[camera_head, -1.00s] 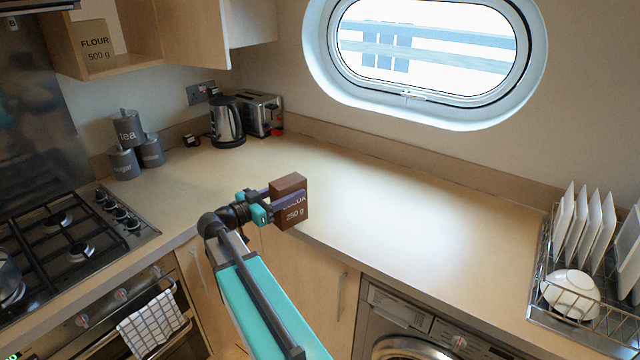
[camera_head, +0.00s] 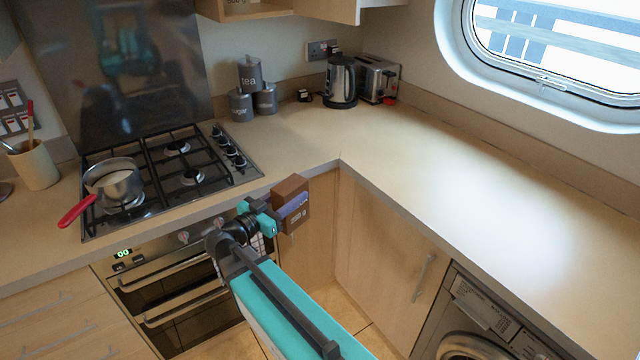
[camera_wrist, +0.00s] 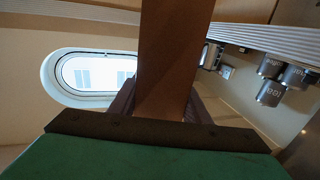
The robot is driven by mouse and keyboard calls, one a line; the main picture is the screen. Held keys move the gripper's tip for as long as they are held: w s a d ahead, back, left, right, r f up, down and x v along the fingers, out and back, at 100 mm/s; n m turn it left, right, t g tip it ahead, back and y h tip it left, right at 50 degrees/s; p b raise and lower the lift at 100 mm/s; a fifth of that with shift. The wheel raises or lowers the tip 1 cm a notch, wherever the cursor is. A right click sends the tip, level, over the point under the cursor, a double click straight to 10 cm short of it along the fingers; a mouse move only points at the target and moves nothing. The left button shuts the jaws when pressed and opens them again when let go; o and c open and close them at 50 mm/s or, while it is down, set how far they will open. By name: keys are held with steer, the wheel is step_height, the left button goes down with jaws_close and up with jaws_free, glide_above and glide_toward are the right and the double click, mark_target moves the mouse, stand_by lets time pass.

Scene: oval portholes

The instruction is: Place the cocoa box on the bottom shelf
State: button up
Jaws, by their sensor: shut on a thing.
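My gripper is well below and in front of this shelf.
The hob (camera_head: 165,170) carries a pan (camera_head: 115,183) with a red handle sticking out. Canisters (camera_head: 252,92), a kettle (camera_head: 341,80) and a toaster (camera_head: 376,78) stand at the back. The right-hand counter (camera_head: 480,170) is clear. A cabinet door (camera_head: 335,8) is beside the shelf.

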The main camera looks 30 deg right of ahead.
steer(key=s+a+f+n+t+y, duration=0.1)
steer(key=a+f+n+t+y, duration=0.1)
steer(key=a, duration=0.9)
steer(key=shift+s+f+n+t+b, duration=0.35)
steer(key=shift+f+n+t+b, duration=0.15)
steer(key=shift+t, duration=0.5)
